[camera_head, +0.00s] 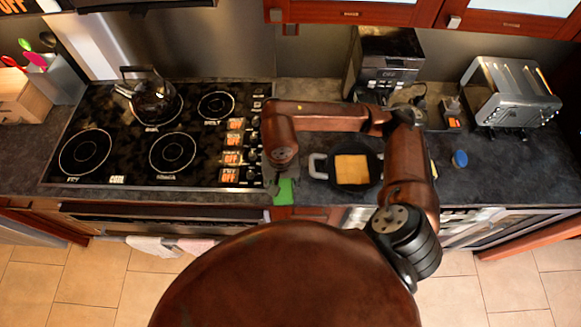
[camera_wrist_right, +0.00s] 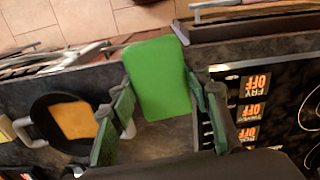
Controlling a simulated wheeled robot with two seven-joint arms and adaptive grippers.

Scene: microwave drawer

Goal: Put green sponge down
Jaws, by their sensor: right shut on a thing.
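The green sponge (camera_head: 284,191) is near the front edge of the counter, between the stove and the pan, in the head view. It also shows large between the fingers in the right wrist view (camera_wrist_right: 158,78). My right gripper (camera_head: 279,180) is shut on the sponge, with one finger on each side of it in the right wrist view (camera_wrist_right: 163,108). The head view does not show clearly whether the sponge touches the counter. My left gripper is not in view.
A black pan (camera_head: 318,166) with a yellow-orange square in it lies just right of the sponge. The black stove top (camera_head: 130,130) with a kettle (camera_head: 153,100) is to the left. A coffee machine (camera_head: 388,65), a toaster (camera_head: 510,92) and a blue round item (camera_head: 460,158) stand further right.

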